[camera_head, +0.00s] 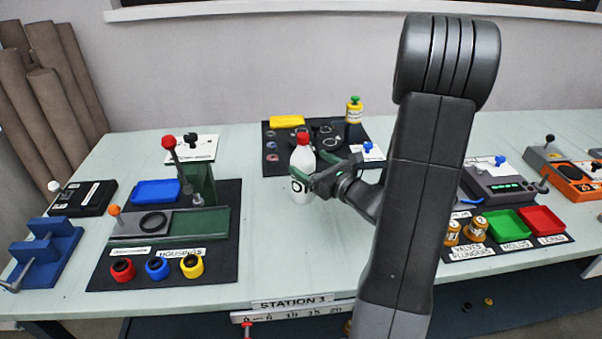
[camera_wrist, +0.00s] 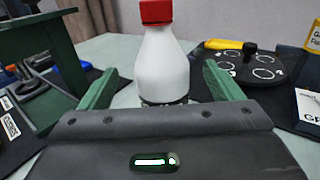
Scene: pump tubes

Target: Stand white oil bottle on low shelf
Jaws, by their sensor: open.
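The white oil bottle (camera_head: 302,158) with a red cap stands upright near the middle of the table. In the wrist view the bottle (camera_wrist: 162,68) stands between the two green fingers, its lower part hidden by my gripper's body. My gripper (camera_head: 315,172) is open around the bottle, and a gap shows on each side between finger and bottle in the wrist view (camera_wrist: 160,88).
Behind the bottle is a black mat (camera_head: 272,165) with a round dark plate and a yellow-labelled bottle (camera_head: 354,110). A green press (camera_head: 198,185) stands to the left. Red and green trays (camera_head: 541,220) lie to the right. Bare tabletop (camera_head: 265,235) lies in front of the bottle.

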